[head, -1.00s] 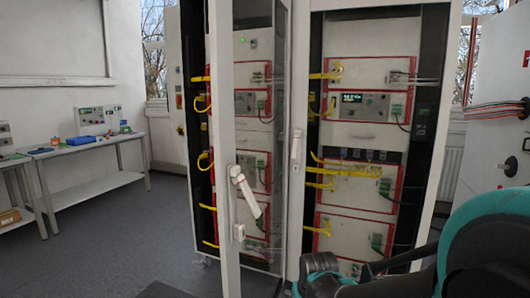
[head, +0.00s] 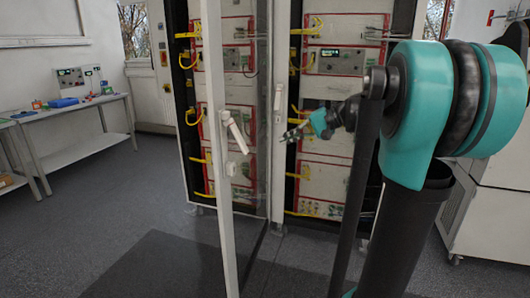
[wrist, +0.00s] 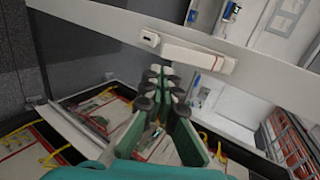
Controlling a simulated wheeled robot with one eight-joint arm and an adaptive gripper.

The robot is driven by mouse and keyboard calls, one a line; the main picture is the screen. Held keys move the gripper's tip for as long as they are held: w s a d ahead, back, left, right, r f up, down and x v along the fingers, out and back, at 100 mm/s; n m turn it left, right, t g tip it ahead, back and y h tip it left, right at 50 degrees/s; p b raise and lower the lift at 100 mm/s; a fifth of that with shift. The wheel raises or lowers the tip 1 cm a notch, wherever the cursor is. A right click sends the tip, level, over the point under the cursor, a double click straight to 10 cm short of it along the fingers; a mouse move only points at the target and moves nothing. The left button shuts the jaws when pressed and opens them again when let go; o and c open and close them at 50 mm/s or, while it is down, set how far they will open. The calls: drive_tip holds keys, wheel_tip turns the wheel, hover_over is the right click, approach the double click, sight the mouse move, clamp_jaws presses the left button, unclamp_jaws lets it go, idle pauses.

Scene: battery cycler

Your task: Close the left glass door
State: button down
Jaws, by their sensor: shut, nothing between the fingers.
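The left glass door (head: 213,110) stands swung open toward me, seen nearly edge-on in the head view, with a white frame and a dark glass pane. Its white handle (head: 236,132) sticks out at a tilt. My gripper (head: 292,134) is right of the door's handle in the picture, in front of the cabinet. In the wrist view my gripper (wrist: 163,73) has its fingers together and empty, pointing at the white door frame (wrist: 265,65). The white handle (wrist: 190,54) lies just beyond the fingertips; I cannot tell whether they touch.
The cabinet (head: 330,110) holds red-edged units with yellow cables. A bench (head: 90,105) with small devices stands at the left. A white cabinet (head: 490,225) stands at the right. The floor (head: 120,220) left of the door is clear.

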sight(246, 148)
drive_tip(key=shift+y, duration=0.3)
drive_tip(key=x, duration=0.4)
drive_tip(key=r+x, duration=0.1)
drive_tip(key=x, duration=0.7)
drive_tip(key=shift+w+a+r, duration=0.1)
drive_tip(key=shift+w+a, duration=0.3)
drive_tip(key=shift+a, duration=0.1)
